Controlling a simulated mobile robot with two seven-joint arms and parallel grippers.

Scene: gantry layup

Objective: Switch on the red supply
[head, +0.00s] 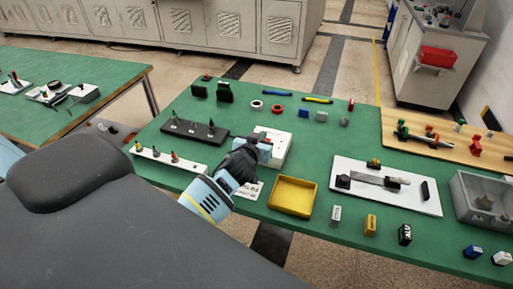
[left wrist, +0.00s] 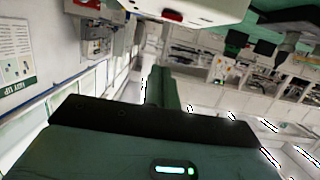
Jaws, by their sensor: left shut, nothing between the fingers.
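A white box (head: 281,150), likely the supply, stands on the green table near its middle, with a small red part (head: 267,140) on it. My left gripper (head: 262,146) is shut and empty, at the left side of this box, and hides part of it. I cannot tell whether it touches the box. In the left wrist view a pale body (left wrist: 215,10) with a red part (left wrist: 172,15) shows at the top edge. The state of any switch is not clear. My right gripper is not in view.
A yellow tray (head: 293,210) lies just right of my left wrist. A dark strip with upright pieces (head: 194,131) and a white strip (head: 168,159) lie to the left. A white board (head: 386,203) with a tool lies to the right.

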